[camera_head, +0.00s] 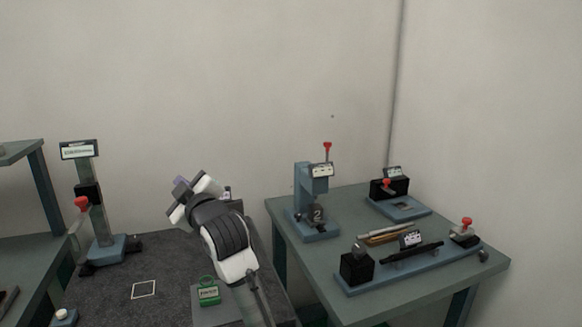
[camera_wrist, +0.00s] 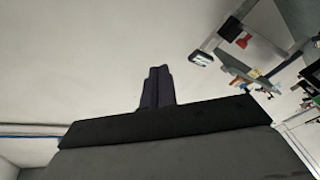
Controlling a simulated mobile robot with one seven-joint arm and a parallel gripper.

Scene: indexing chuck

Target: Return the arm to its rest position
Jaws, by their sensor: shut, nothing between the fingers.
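My arm rises from the bottom middle of the head view and is raised above the dark bench. My gripper (camera_head: 180,187) is at its upper end, turned up and to the left, with the pale wall behind it. In the wrist view my gripper (camera_wrist: 157,75) shows its dark fingers together at the middle, with nothing between them. The wrist view is tilted and is mostly pale wall and part of the workshop. The fingers touch nothing that I can see. My arm hides part of the dark bench and something small behind it.
A stand with a red knob (camera_head: 93,215) is on the dark bench (camera_head: 170,265) at left. A green tagged item (camera_head: 208,292) lies near my arm. The right table (camera_head: 350,283) holds a blue press (camera_head: 309,205) and a long fixture (camera_head: 410,262). Air above is free.

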